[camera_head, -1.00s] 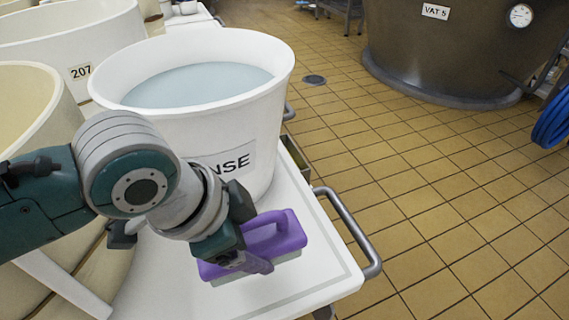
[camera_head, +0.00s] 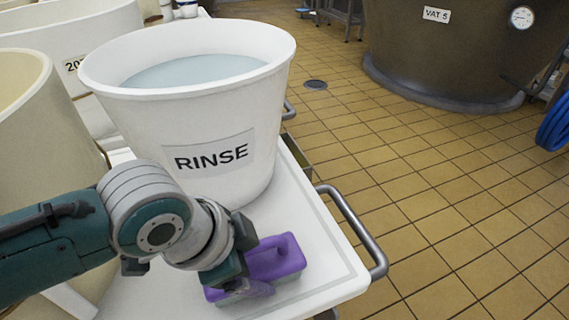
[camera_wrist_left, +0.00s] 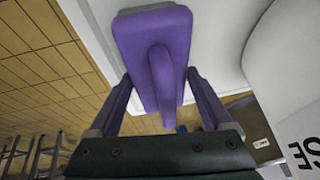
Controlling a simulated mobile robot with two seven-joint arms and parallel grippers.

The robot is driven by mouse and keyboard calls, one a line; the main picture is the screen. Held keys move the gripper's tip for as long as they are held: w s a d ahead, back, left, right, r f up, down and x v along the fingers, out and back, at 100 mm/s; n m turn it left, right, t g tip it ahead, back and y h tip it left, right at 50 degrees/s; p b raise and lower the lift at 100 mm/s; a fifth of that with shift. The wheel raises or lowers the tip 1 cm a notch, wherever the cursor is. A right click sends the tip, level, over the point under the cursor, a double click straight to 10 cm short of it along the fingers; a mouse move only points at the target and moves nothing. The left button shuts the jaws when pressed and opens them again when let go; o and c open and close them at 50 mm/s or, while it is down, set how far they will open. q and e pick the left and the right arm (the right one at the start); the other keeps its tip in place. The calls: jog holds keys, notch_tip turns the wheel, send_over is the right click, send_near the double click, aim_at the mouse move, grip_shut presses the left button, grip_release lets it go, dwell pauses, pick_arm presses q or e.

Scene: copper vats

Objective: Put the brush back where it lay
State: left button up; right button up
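The purple brush (camera_head: 286,259) with a loop handle is low over or on the near end of the white trolley top (camera_head: 330,262), in front of the rinse tub; I cannot tell exact contact. My left gripper (camera_head: 250,282) is at the brush's near-left side. In the left wrist view the brush handle (camera_wrist_left: 160,72) stands between the two fingers of the left gripper (camera_wrist_left: 160,98), with visible gaps on both sides, so the gripper looks open around it. The brush's underside is mostly hidden. My right gripper is not in view.
The white rinse tub (camera_head: 190,130), holding water, stands on the trolley just behind the gripper. A metal rail (camera_head: 352,232) runs along the trolley's right edge. A cream vat (camera_head: 40,150) stands at left. Tiled floor (camera_head: 450,220) is open to the right.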

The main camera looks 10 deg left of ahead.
pick_arm(q)
jog(key=shift+o, duration=1)
jog(key=shift+r, duration=0.25)
jog(key=s+r+n+p, duration=0.3)
jog(key=s+r+p, duration=0.45)
jog(key=r, duration=0.65)
jog(key=s+a+r+n+y, duration=0.2)
jog(key=s+a+r+n, duration=0.1)
jog(key=s+a+n, duration=0.3)
jog(key=s+a, duration=0.2)
jog(key=shift+s+a+r+n+y, duration=0.15)
jog(key=shift+s+a+n+y, duration=0.15)
jog(key=shift+s, duration=0.1)
